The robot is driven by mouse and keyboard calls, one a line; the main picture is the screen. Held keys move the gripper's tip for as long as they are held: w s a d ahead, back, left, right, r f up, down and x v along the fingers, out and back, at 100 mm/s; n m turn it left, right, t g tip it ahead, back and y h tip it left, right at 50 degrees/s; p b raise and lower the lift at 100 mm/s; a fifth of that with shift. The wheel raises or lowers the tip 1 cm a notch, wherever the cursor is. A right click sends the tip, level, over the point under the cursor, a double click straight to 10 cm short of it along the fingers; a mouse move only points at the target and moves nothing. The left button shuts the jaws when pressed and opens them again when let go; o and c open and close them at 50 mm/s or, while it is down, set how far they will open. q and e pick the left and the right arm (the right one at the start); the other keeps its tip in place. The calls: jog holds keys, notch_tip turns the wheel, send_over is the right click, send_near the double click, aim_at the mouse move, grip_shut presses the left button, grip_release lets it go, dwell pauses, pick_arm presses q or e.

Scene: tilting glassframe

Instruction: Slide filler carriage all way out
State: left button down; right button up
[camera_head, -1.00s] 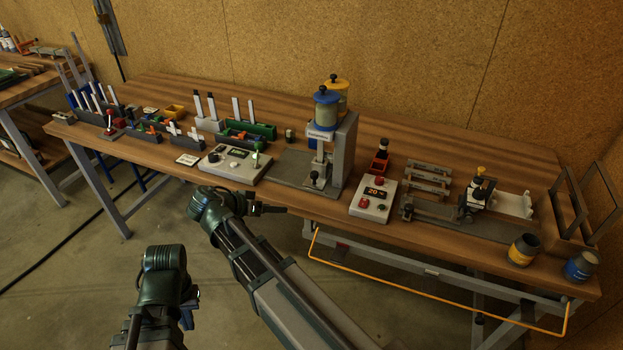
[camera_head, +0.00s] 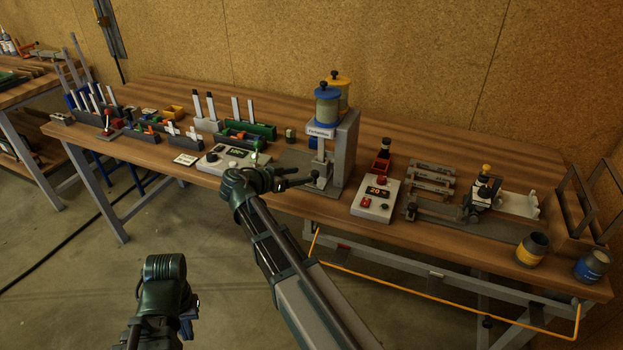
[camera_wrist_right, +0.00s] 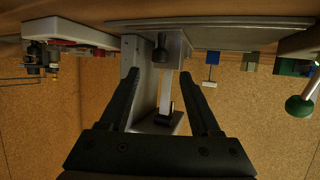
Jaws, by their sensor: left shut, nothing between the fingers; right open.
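The filler (camera_head: 345,150) stands at the middle of the bench, a grey column with a blue-topped and a yellow-topped canister. Low at its front is a dark knob, seen in the right wrist view (camera_wrist_right: 160,47), which I take to belong to the carriage. How far out the carriage sits is hard to tell. My right gripper (camera_head: 300,180) is open at the filler's front left; in its wrist view the knob appears between and beyond the fingertips (camera_wrist_right: 160,74), with no contact visible. My left gripper (camera_head: 190,312) is shut and empty, low over the floor in front of the bench.
A white control box (camera_head: 228,159) with a green-tipped lever is left of the filler, close to my right wrist. An orange rail (camera_head: 440,293) runs below the bench front.

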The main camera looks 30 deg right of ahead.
aim_at(314, 173)
jog(key=b+x, duration=0.1)
jog(key=x, duration=0.5)
jog(key=shift+b, duration=0.4)
grip_shut()
dwell(1.0)
